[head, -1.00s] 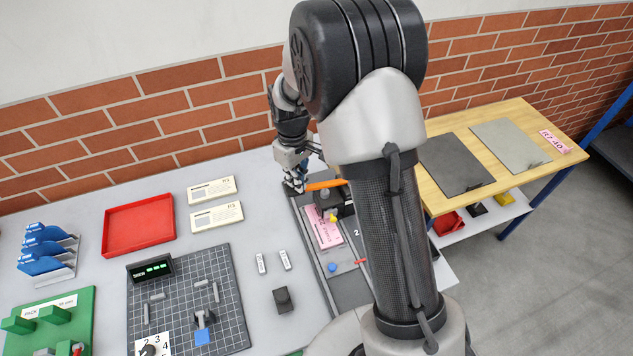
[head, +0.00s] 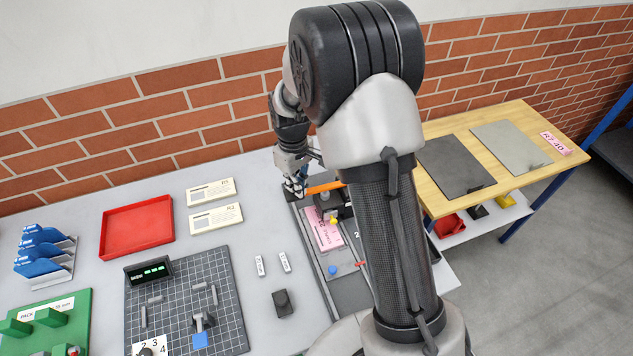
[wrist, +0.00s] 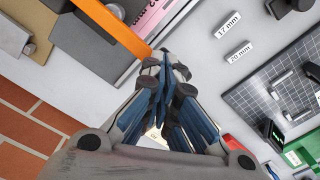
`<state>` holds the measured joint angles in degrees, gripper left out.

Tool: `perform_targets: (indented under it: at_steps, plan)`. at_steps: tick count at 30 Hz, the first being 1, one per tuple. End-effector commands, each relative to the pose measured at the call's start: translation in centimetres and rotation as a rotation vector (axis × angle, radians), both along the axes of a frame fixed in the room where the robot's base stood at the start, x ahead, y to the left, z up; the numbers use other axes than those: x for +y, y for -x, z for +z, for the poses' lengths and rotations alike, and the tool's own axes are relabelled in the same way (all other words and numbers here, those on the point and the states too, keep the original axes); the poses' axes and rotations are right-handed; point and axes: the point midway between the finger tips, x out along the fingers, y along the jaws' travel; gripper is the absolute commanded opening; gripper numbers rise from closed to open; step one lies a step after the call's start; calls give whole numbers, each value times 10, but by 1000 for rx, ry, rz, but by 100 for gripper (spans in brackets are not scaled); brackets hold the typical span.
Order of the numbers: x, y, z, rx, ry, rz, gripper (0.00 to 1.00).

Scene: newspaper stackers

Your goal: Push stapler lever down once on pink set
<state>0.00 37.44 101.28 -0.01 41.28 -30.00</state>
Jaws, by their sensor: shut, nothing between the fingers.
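The pink set (head: 325,232) lies flat on the dark stapling fixture (head: 319,268), partly under the black stapler body. The stapler's orange lever (head: 324,187) sticks out to the left above the fixture; its right part is hidden behind my arm. In the wrist view the lever (wrist: 112,27) runs diagonally, with its free end beside my fingertips, and part of the pink set (wrist: 157,13) shows past it. My gripper (head: 296,193) is shut and empty at the lever's free end. In the wrist view its blue-padded fingers (wrist: 165,62) are together. I cannot tell whether they touch the lever.
A red tray (head: 138,227), two cream cards (head: 216,217) and a dark grid mat (head: 222,290) lie to the left. Two white labels (head: 284,262) and a small black block (head: 283,303) lie between mat and fixture. A brick wall is close behind.

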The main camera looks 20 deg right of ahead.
Motion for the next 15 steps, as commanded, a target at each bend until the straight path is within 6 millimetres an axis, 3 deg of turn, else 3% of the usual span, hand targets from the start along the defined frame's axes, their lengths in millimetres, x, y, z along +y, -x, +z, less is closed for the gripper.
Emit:
perform_targets:
  at_steps: [15]
  plan:
    - [0, 0, 36, 1, 0, 0, 0]
